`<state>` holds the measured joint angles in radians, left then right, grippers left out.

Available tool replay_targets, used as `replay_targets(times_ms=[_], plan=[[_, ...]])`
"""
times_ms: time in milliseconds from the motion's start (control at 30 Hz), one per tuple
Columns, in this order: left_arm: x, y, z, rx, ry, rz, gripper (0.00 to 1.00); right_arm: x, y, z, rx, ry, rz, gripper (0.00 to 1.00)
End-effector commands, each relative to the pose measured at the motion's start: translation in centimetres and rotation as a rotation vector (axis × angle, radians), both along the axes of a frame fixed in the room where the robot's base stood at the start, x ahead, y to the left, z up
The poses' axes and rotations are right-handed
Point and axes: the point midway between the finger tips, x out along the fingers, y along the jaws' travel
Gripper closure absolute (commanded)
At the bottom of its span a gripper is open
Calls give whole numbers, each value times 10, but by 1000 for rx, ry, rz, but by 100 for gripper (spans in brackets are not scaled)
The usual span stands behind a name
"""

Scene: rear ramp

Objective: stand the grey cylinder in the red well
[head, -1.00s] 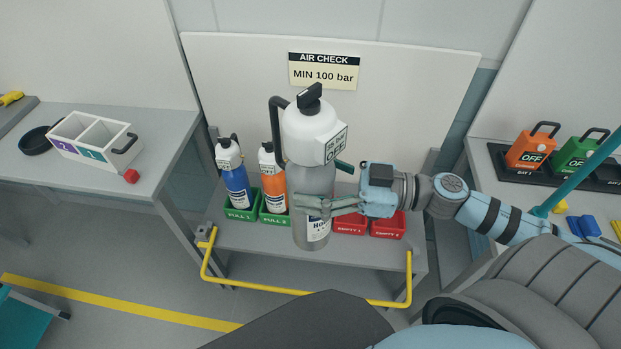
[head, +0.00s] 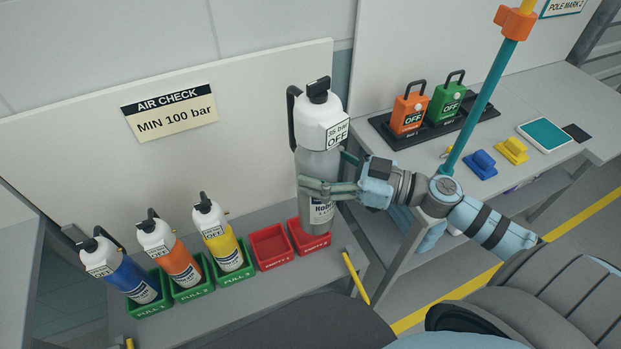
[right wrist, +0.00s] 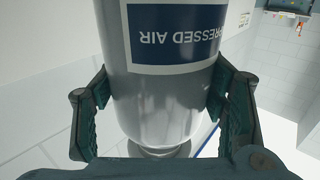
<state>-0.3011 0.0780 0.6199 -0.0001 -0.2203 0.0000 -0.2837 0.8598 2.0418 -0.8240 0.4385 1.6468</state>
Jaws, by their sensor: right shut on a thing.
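The grey cylinder (head: 318,163) has a white top, a black handle and a tag reading 35 bar OFF. It is nearly upright in my right gripper (head: 332,188), which is shut around its body. In the right wrist view, the two fingers flank the cylinder (right wrist: 160,95), whose label appears upside down. Two red wells are on the bench: EMPTY 1 (head: 270,247), which looks empty, and EMPTY 2 (head: 322,241). The cylinder's bottom overlaps EMPTY 2 in the picture and hides part of it; the height gap is unclear. My left gripper is not in view.
Green wells (head: 150,308) left of the red ones hold blue (head: 136,280), orange (head: 181,264) and yellow (head: 228,250) cylinders. A yellow rail (head: 356,278) is at the bench's front right. A side table (head: 445,150) with a teal pole (head: 483,105) stands right.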

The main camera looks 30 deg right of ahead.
Motion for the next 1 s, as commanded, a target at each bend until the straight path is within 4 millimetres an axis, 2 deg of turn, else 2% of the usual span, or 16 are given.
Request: replay_targets(times_ms=[33,233,400,500,600,700,867,1000], plan=[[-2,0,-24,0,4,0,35,12,-9,-27,5,-5,-44,95],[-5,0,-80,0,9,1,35,65,-43,-117,11,-5,-240,95],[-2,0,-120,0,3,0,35,103,-50,-188,11,-7,-355,95],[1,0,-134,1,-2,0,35,118,-47,-216,10,-8,-390,95],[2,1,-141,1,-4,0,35,126,-44,-232,8,-10,-408,95],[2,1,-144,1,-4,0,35,130,-42,-239,5,-11,-416,95],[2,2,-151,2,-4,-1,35,131,-42,-246,4,-12,-417,95],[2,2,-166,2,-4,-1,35,131,-42,-259,5,-11,-417,95]])
